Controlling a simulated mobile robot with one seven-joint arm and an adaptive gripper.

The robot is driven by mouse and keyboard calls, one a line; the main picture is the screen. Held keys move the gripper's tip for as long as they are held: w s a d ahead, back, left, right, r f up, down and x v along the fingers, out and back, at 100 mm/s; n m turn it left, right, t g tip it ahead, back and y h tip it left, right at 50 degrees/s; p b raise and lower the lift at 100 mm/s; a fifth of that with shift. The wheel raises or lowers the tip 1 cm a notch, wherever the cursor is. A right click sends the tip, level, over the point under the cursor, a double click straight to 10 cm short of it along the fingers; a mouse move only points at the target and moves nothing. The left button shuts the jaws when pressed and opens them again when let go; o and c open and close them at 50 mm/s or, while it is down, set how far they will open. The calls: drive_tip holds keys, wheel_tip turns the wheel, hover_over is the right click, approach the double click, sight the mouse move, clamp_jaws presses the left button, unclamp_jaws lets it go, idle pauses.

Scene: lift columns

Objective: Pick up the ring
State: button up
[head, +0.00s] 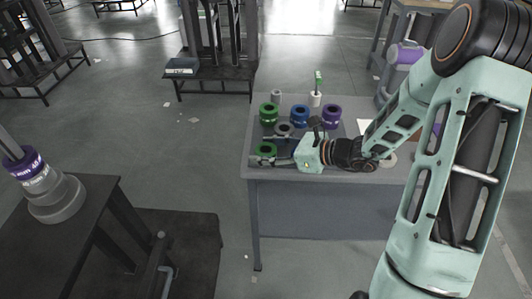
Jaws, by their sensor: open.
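Several thick rings sit on the grey table: a green ring (268,112) at the back left, a blue ring (300,114) in the middle, a purple ring (332,115) at the right, a grey ring (284,130) in front of them, and another green ring (265,149) near the front left corner. The frame does not show which ring is the task's ring. My gripper (272,161) reaches left, low over the table's front edge. Its open fingers are at the front green ring and cover its lower part. I cannot tell whether they touch it.
The table (330,192) also bears a small grey cylinder (276,96) and a white post with a green top (315,98) at the back. A dark stand (70,235) with a purple-topped column is at the left. Open floor lies between stand and table.

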drive_tip(key=c, duration=1.1)
drive_tip(key=shift+r, duration=0.1)
drive_tip(key=shift+r+p, duration=0.8)
drive_tip(key=shift+r, duration=0.05)
drive_tip(key=s+r+p, duration=0.3)
drive_tip(key=s, duration=0.1)
drive_tip(key=s+d+r+p, duration=0.1)
drive_tip(key=s+r+p, duration=0.6)
drive_tip(key=r, duration=0.1)
drive_tip(key=shift+s+d, duration=0.2)
drive_tip(key=shift+s, duration=0.2)
drive_tip(key=shift+r+p, duration=0.15)
drive_tip(key=shift+p, duration=0.6)
drive_tip(key=s+p, duration=0.1)
drive_tip(key=p, duration=0.6)
drive_tip(key=shift+s, duration=0.4)
